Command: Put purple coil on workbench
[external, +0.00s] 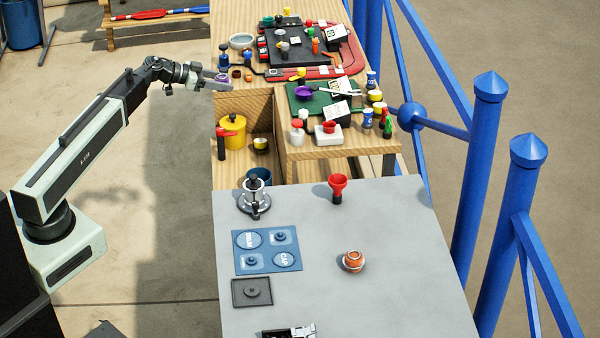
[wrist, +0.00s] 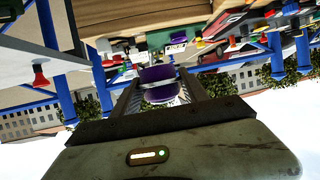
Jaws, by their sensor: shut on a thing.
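The purple coil (wrist: 158,74) sits between the two fingers of my gripper (wrist: 160,90) in the wrist view, as a rounded purple piece with a pale middle. My gripper (external: 217,82) is shut on it. In the external view the coil (external: 222,77) is a small purple spot at the fingertips, at the left edge of the wooden bench (external: 262,105). A grey-topped table (external: 405,240) stands in front of it. I cannot tell from the pictures which of these two is the workbench.
A purple bowl-like item (external: 304,92) lies on a green mat at the wooden bench's right. Bottles and jars crowd its right edge. A yellow pot (external: 232,132) stands in the lower recess. The grey table holds a red funnel (external: 338,187) and blue mat (external: 267,250); its right side is mostly clear.

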